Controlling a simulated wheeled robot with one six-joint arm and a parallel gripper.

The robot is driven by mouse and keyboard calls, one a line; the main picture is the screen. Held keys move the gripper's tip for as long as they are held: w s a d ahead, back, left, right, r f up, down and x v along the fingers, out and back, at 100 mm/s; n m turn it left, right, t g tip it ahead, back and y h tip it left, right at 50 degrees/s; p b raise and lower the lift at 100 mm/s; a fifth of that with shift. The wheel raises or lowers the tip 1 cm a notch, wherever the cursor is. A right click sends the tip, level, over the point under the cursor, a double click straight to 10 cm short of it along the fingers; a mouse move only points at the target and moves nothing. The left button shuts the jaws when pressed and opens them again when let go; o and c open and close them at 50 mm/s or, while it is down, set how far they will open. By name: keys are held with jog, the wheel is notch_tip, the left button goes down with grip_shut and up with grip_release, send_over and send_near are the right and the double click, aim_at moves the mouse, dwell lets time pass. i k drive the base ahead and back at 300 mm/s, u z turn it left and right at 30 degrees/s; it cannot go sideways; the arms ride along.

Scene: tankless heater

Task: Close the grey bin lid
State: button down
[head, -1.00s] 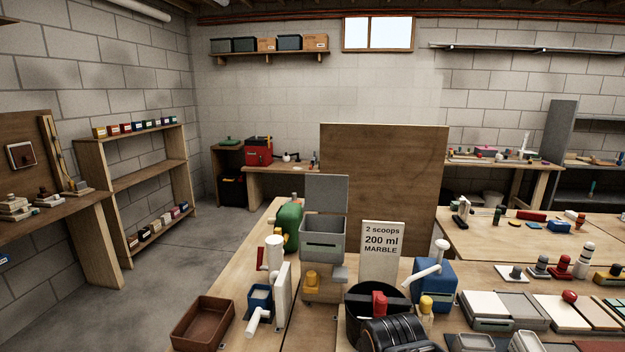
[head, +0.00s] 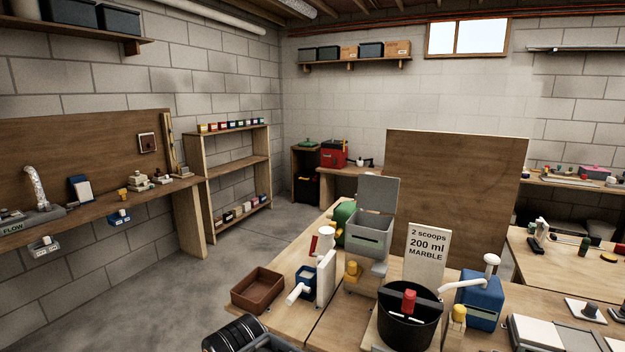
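The grey bin (head: 369,238) stands near the far edge of the workbench in the head view, raised on a wooden stand. Its flat grey lid (head: 378,196) is up, standing nearly upright at the back of the bin, so the bin is open. A black ribbed part of my arm shows at the bottom edge, left of centre, well in front of the bin and to its left. My gripper's fingers are not visible, so nothing shows of what they hold.
A black pot (head: 407,322) with a red knob stands in front of the bin. A "200 ml MARBLE" sign (head: 427,257) and a blue box (head: 481,301) are to the right. A brown tray (head: 257,290) and a white upright panel (head: 326,278) are left. Open floor lies further left.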

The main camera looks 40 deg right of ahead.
aim_at(376, 193)
jog(key=u, duration=0.3)
jog(key=i, duration=3.95)
jog(key=z, duration=2.95)
jog(key=i, duration=2.4)
jog(key=z, duration=3)
jog(key=i, duration=0.35)
jog(key=u, duration=0.1)
